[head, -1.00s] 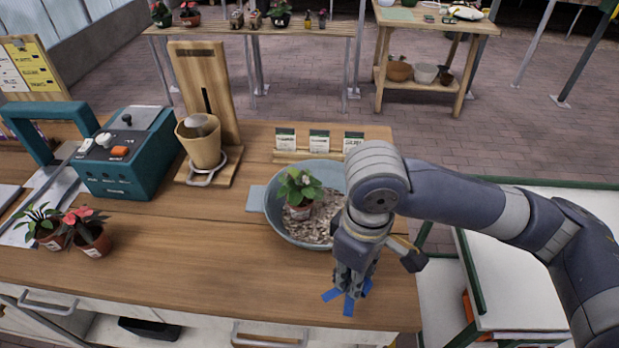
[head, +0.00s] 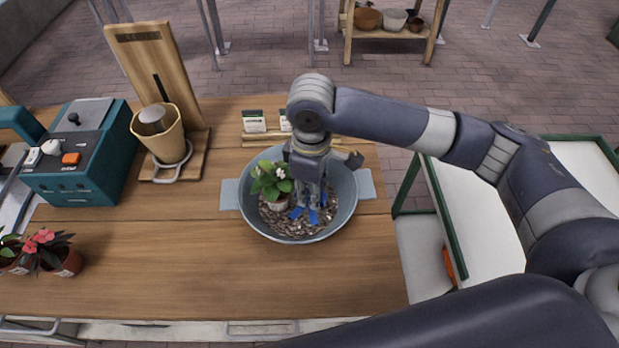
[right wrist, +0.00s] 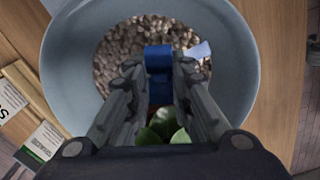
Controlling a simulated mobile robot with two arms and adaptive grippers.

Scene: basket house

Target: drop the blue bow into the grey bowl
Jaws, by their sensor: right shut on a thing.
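The grey bowl (head: 344,207) stands on the wooden table, with brown chips covering its bottom and a potted plant (head: 270,184) with white flowers inside it. My right gripper (head: 308,208) points down over the inside of the bowl, right of the plant. It is shut on the blue bow (head: 314,217). In the right wrist view the blue bow (right wrist: 158,62) shows between the two fingers of my right gripper (right wrist: 158,85), above the chips. Whether the bow touches the chips I cannot tell. My left gripper is not in view.
A wooden stand with a tan cup (head: 160,135) and a teal machine (head: 85,155) are left of the bowl. Potted red flowers (head: 60,258) stand at the left front. Seed packets (head: 254,122) stand behind the bowl. The table front is clear.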

